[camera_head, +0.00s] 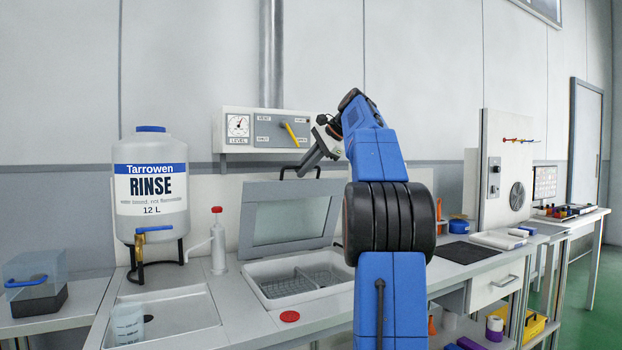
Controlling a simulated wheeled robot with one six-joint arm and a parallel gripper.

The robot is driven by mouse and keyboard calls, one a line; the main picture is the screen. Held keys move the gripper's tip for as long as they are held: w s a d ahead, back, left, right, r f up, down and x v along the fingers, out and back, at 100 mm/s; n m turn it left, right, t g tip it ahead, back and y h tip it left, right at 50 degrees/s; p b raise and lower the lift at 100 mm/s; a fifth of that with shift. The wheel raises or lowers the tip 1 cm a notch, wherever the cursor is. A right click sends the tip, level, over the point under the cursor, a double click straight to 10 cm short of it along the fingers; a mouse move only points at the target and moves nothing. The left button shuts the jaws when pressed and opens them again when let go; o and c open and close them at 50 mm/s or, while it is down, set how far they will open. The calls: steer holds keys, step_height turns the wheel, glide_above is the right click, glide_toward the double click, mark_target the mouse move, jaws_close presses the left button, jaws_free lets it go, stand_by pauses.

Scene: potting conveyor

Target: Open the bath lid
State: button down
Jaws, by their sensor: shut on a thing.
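The bath lid (262,187) is a grey panel with a pale window, standing raised and steeply tilted at the back of the bath (340,289). The bath below is uncovered, and wire baskets (290,285) show inside it. The lid has a dark handle (284,172) along its top edge. My gripper (303,172) is at this handle and shut on it. My blue arm hides the right side of the lid and part of the bath's right end.
A large rinse jug (150,190) with a tap stands left over a shallow sink (170,318). A red-capped bottle (217,245) is left of the lid. A control box (262,130) hangs behind. A red disc (289,316) lies in front of the bath.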

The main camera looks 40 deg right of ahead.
steer(key=shift+w+d+r, duration=0.15)
steer(key=shift+w+r, duration=0.05)
steer(key=shift+w, duration=0.45)
steer(key=shift+w+d+r, duration=0.2)
steer(key=shift+w+r, duration=0.05)
steer(key=shift+w, duration=0.4)
steer(key=shift+w+d+r, duration=0.15)
steer(key=shift+w+r, duration=0.05)
steer(key=shift+w, duration=0.45)
steer(key=c, duration=2.1)
jaws_free()
